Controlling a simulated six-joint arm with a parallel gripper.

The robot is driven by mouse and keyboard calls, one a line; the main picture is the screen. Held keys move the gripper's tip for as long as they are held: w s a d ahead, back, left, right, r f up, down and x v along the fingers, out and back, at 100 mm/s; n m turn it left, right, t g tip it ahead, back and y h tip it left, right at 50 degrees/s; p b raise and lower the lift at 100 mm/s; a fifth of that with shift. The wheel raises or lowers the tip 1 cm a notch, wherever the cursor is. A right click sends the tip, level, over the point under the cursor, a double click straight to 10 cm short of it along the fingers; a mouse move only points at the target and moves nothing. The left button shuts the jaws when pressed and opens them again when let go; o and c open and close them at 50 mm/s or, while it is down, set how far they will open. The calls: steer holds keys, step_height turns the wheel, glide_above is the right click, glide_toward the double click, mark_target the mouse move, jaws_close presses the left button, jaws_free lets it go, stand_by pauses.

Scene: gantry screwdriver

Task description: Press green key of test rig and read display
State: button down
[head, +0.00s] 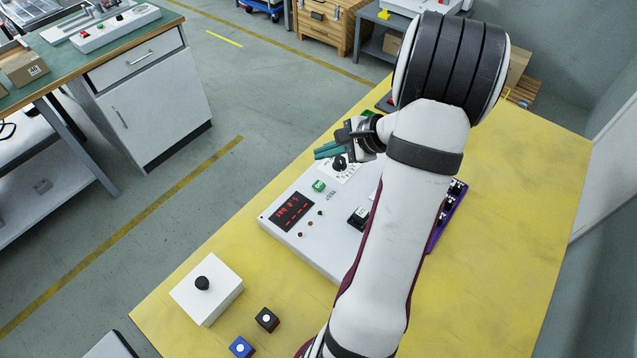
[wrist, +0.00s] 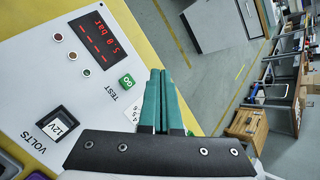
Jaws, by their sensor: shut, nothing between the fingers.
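The test rig (head: 333,245) is a white sloped panel on the yellow table. Its green key (head: 319,186) sits near the display and also shows in the wrist view (wrist: 127,80), beside the word TEST. The dark display (head: 293,212) has red characters; in the wrist view (wrist: 96,40) one line seems to read 5.0 bar, with red dashes beside it. My gripper (head: 320,153) has green fingers, shut together and empty. In the wrist view its fingertips (wrist: 161,72) appear to the right of the green key, apart from it. My arm hides part of the rig.
The rig also carries a black knob (head: 339,163), a black rocker switch (head: 358,217) marked 12V, and small lamps. A white box with a black knob (head: 202,284) and two small button blocks (head: 267,319) stand in front. A purple tray (head: 446,215) lies behind my arm.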

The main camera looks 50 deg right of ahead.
mark_target(324, 186)
steer(key=shift+f, duration=3.9)
steer(key=shift+f, duration=0.4)
steer(key=shift+f, duration=0.4)
steer(key=shift+r, duration=0.85)
steer(key=shift+r, duration=2.5)
